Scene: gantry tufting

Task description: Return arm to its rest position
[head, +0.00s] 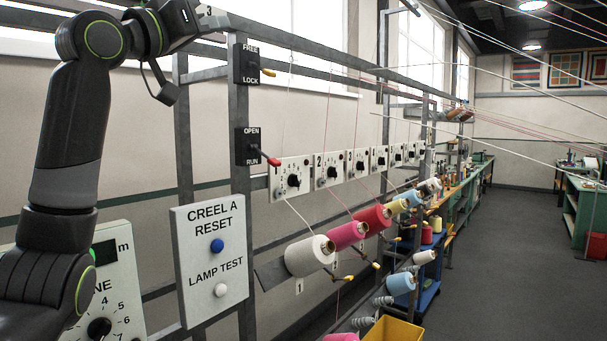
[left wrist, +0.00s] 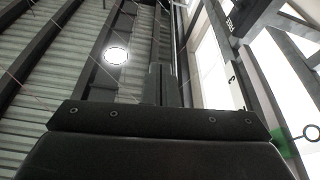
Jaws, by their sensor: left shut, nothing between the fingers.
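My left arm rises along the left edge of the head view and bends over at the top. Its gripper (head: 203,11) is at the top edge, beside the grey frame and above the FREE/LOCK switch (head: 247,64). In the left wrist view the gripper (left wrist: 160,82) points up toward the ceiling, its fingers together and nothing held. My right gripper is in neither view.
A white CREEL A RESET panel (head: 212,262) stands close to my left arm. A red-handled OPEN/RUN switch (head: 250,147) and a row of dials (head: 292,179) are on the frame. Yarn cones (head: 309,256) and a yellow bin (head: 392,330) are below.

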